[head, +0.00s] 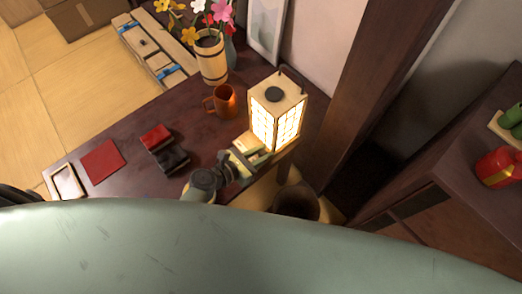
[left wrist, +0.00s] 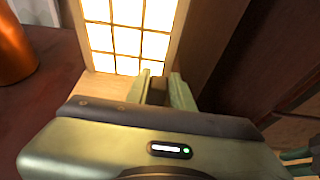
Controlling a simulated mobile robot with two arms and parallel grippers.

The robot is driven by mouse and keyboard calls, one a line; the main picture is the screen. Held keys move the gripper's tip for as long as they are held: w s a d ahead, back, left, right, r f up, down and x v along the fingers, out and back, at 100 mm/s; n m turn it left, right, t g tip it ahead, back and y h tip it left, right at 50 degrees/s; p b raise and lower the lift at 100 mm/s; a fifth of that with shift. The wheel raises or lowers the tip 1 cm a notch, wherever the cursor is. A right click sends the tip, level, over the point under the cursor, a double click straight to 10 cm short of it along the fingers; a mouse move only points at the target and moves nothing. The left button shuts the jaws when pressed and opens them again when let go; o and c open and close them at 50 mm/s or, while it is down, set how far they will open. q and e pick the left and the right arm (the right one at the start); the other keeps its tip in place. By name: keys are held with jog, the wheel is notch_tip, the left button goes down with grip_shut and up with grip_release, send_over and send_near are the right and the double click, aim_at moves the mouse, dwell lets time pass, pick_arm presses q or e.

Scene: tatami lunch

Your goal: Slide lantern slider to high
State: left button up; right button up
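The lantern (head: 278,112) stands lit at the right end of the dark table, a light wood frame with glowing paper panes and a dark round cap. Its bright panes (left wrist: 127,35) also fill the upper left wrist view. My left gripper (head: 246,159) is low at the lantern's near left side, by a light wooden piece (head: 247,143). In the left wrist view, the fingers (left wrist: 160,88) are apart, with a small brown block-like shape between them. I cannot tell whether they touch it. The slider cannot be made out clearly. My right gripper is not in view.
A copper mug (head: 222,101) stands left of the lantern, and a flower bucket (head: 211,60) behind it. A red and black box (head: 164,150) and a red square (head: 101,162) lie on the table (head: 196,133). A dark post (head: 385,80) stands right of the lantern.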

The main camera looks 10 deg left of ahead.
pick_arm(q)
jog(key=o, duration=0.3)
jog(key=shift+s+d+f, duration=0.1)
jog(key=shift+s+d, duration=0.1)
jog(key=shift+a, duration=0.1)
jog(key=shift+s+a+r, duration=0.2)
jog(key=shift+s+r, duration=0.05)
jog(key=shift+s, duration=0.05)
jog(key=v, duration=0.3)
jog(key=shift+s+f+p, duration=0.1)
jog(key=shift+f+p, duration=0.1)
jog(key=shift+p, duration=0.15)
jog(key=s+a, duration=0.4)
jog(key=s, duration=0.1)
jog(key=s+a, duration=0.2)
jog(key=s, duration=0.1)
jog(key=shift+a+b, duration=0.1)
jog(key=shift+b, duration=0.25)
jog(key=shift+s+a, duration=0.3)
jog(key=shift+a, duration=0.05)
